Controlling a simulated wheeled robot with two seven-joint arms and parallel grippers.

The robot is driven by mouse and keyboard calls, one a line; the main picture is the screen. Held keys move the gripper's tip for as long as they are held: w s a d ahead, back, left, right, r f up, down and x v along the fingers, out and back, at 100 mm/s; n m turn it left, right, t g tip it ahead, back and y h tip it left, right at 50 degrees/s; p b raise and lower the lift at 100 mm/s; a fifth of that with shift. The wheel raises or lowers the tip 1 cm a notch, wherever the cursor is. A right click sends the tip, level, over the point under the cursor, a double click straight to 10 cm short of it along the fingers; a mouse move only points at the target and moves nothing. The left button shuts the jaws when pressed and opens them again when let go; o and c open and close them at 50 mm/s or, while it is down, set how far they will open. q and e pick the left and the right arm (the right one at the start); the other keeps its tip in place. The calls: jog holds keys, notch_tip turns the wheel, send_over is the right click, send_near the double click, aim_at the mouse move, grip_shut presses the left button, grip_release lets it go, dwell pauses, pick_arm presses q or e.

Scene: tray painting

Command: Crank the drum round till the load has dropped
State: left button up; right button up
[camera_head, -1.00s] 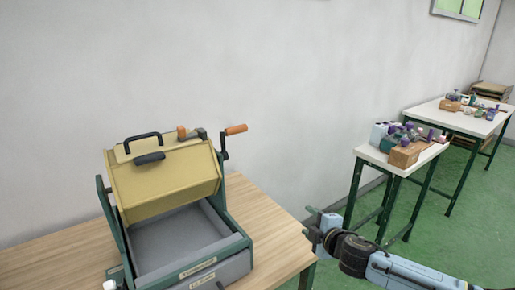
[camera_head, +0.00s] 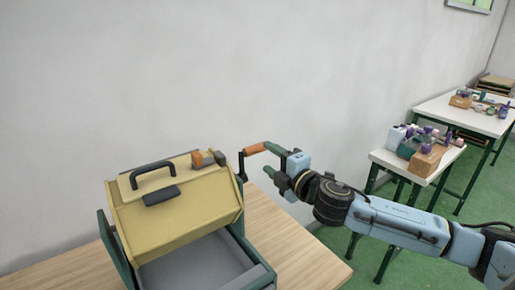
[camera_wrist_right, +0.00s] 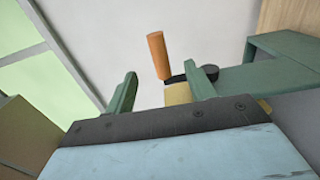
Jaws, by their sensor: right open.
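The yellow drum (camera_head: 178,208) hangs in a green frame on the wooden table, with a black handle and a dark latch on its face. Its crank has an orange grip (camera_head: 254,149) on a dark arm at the drum's right side. My right gripper (camera_head: 268,160) is open at the crank's right, its fingers pointing at the grip. In the right wrist view the orange grip (camera_wrist_right: 158,55) stands ahead, between the two green fingers and beyond their tips; contact does not show. A grey tray (camera_head: 200,265) sits under the drum. My left gripper is not in view.
The wooden table (camera_head: 300,245) is bare to the right of the frame, below my right arm. White side tables (camera_head: 385,159) with bottles and wooden blocks stand at the right. A plain wall (camera_head: 150,70) rises behind the drum.

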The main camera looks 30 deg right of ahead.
aim_at(259, 150)
jog(key=w, duration=0.2)
jog(key=w+p, duration=0.1)
jog(key=w, duration=0.2)
jog(key=shift+a+r, duration=0.1)
jog(key=shift+a, duration=0.1)
jog(key=shift+w, duration=0.7)
jog(key=shift+w+a, duration=0.1)
jog(key=shift+w, duration=0.15)
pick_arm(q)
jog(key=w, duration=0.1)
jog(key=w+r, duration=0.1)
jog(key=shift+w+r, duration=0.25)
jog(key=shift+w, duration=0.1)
pick_arm(e)
jog(key=c, duration=1.1)
jog(key=shift+c, duration=0.2)
